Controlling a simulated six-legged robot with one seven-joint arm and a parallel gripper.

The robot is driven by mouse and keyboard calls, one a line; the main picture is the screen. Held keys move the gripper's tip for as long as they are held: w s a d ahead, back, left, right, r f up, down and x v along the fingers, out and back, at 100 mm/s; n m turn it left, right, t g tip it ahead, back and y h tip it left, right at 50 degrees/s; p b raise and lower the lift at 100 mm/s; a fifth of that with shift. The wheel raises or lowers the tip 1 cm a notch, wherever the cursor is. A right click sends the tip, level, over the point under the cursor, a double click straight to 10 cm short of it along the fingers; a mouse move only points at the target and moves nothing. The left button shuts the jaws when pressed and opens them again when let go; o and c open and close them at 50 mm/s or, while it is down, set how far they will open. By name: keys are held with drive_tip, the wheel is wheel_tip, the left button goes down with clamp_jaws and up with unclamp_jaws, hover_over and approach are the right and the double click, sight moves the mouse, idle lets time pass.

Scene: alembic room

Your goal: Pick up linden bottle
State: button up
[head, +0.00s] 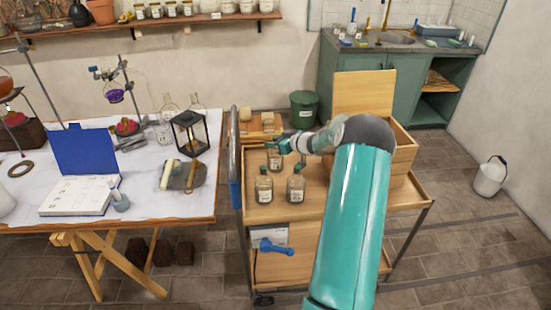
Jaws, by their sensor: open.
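Three small clear bottles with dark tops and pale labels stand upright on the wooden cart (315,212): a front left bottle (264,187), a front right bottle (296,186) and a back bottle (275,162). The labels are too small to read, so I cannot tell which is the linden bottle. My gripper (273,146) is open, at the top of the back bottle. It partly hides that bottle's neck. I cannot tell whether it touches the bottle.
A wooden box (404,150) with a raised lid stands on the cart, partly behind my arm. A black lantern (190,134) and a stone slab (183,176) are on the table (140,200) at left. A green bin (304,110) stands behind the cart.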

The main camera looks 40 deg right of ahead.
drive_tip(key=shift+w, duration=0.1)
drive_tip(key=shift+c, duration=0.4)
clamp_jaws()
drive_tip(key=shift+r, duration=0.1)
